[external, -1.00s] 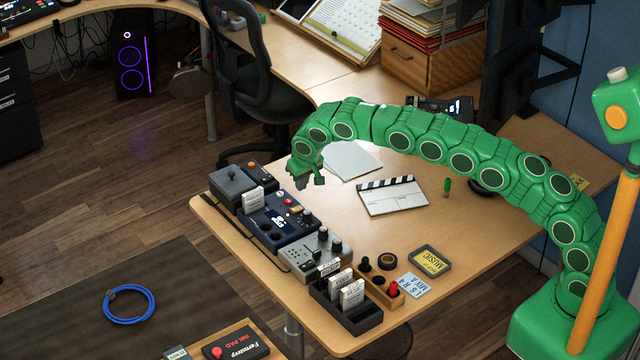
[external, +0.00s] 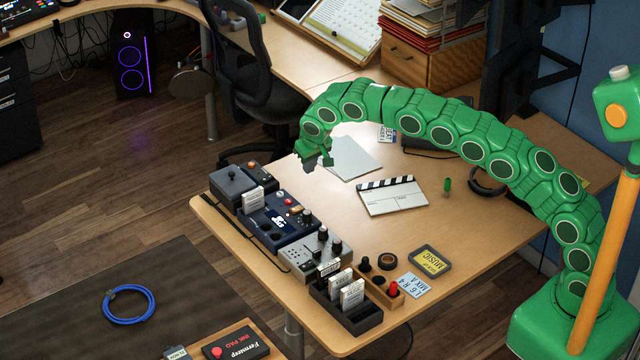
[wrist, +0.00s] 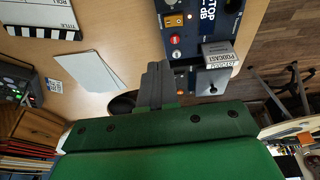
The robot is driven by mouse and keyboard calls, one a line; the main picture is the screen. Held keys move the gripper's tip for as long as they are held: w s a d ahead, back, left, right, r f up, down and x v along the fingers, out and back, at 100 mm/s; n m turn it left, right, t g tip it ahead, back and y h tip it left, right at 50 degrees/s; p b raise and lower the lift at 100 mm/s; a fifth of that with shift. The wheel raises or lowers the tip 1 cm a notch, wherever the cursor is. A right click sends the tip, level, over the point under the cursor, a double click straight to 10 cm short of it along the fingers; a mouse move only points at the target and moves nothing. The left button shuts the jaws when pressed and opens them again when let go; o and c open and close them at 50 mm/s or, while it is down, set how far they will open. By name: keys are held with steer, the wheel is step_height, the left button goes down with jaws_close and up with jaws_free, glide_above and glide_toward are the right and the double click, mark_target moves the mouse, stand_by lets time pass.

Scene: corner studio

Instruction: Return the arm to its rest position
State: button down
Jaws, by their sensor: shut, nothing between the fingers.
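My gripper (external: 318,163) is at the end of my green segmented arm, shut and empty. It hangs above the desk (external: 455,239), over the edge of some white sheets of paper (external: 356,158) and behind the row of devices. In the wrist view the dark fingers of my gripper (wrist: 156,88) are together with nothing between them. My arm arches high over the desk from its base at the lower right.
Below my gripper stand a dark blue device (external: 277,222), a grey device (external: 316,254) and a white labelled card (external: 253,199). A clapperboard (external: 392,196) lies mid-desk. A black rack (external: 346,308) holds cards at the front. An office chair (external: 245,60) stands behind.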

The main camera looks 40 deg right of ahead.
steer(key=s+d+r+t+h, duration=0.1)
steer(key=s+d+r, duration=0.3)
steer(key=d+r, duration=0.6)
steer(key=s+d+r+h, duration=0.1)
steer(key=s+d+r, duration=0.3)
steer(key=d+r, duration=0.6)
steer(key=s+d+r+n+h, duration=0.1)
steer(key=s+d+r, duration=0.5)
steer(key=s+d, duration=0.25)
steer(key=s+d+r, duration=0.6)
steer(key=s+d, duration=0.1)
steer(key=s, duration=0.3)
steer(key=s+d+f, duration=0.2)
steer(key=s+f, duration=0.1)
steer(key=s, duration=0.8)
steer(key=s+a+f+g+y, duration=0.1)
steer(key=s+a+f+g, duration=0.1)
steer(key=s+f, duration=0.3)
steer(key=s+a+f+g+y, duration=0.1)
steer(key=s+f, duration=0.4)
steer(key=s, duration=0.7)
steer(key=s+a+f+m+g+y, duration=0.1)
steer(key=s+a+f+g, duration=0.2)
steer(key=s+f, duration=0.2)
steer(key=s, duration=0.3)
steer(key=shift+s+a+f+y, duration=0.3)
steer(key=shift+s+a+f, duration=0.05)
steer(key=shift+f, duration=0.05)
